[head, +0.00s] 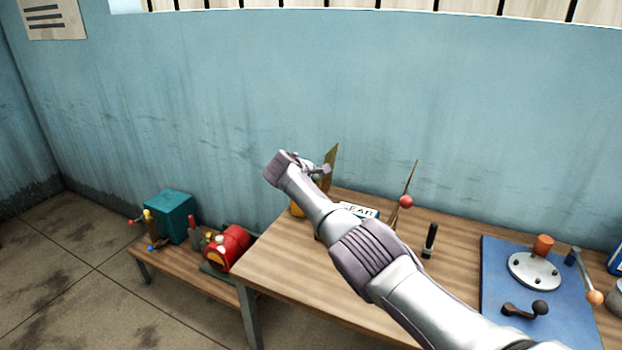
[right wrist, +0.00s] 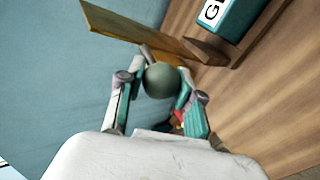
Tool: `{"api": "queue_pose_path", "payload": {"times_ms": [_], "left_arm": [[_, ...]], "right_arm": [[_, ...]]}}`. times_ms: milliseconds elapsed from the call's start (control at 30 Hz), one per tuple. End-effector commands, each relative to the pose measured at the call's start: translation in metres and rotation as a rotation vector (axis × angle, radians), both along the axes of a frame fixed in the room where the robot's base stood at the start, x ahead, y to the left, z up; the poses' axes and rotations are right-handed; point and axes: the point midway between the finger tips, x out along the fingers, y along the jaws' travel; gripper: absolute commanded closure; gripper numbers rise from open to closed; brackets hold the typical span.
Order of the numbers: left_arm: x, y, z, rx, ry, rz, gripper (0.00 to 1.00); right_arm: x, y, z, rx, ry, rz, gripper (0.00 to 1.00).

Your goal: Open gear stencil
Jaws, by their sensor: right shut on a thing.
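In the head view a thin tan plate (head: 331,160), apparently the gear stencil, stands steeply upright at the table's far left, beyond my right gripper (head: 322,171). In the right wrist view the plate (right wrist: 135,30) shows nearly edge-on. A dark green ball knob (right wrist: 163,80) sits beside it, between the fingers of my right gripper (right wrist: 162,88), which is shut on it. A teal block (head: 358,210) with a white label, partly readable as "GEAR", stands beside the plate. My arm hides part of the block and table. My left gripper is not in view.
A second thin upright plate (head: 411,178) with a red ball (head: 406,201) stands right of the arm. A black-handled tool (head: 430,240) and a blue board (head: 495,262) with fittings are further right. A lower bench (head: 190,284) holds a teal box and red machine.

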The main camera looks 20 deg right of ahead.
Motion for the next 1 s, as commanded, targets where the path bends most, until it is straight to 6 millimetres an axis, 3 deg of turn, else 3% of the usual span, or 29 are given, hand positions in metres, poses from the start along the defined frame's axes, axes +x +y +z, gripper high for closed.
{"api": "queue_pose_path", "payload": {"times_ms": [267,300,433,1000], "left_arm": [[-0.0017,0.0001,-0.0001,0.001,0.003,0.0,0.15],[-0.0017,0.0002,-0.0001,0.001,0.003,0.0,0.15],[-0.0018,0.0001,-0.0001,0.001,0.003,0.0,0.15],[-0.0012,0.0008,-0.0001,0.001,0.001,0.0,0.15]], "right_arm": [[0.0017,0.0019,0.0027,0.001,-0.007,0.006,1.0],[0.0017,0.0019,0.0027,0.001,-0.007,0.006,0.62],[0.0014,0.0015,0.002,0.001,-0.006,0.005,0.4],[-0.0055,0.0082,0.0072,0.001,-0.005,0.004,0.39]]}}
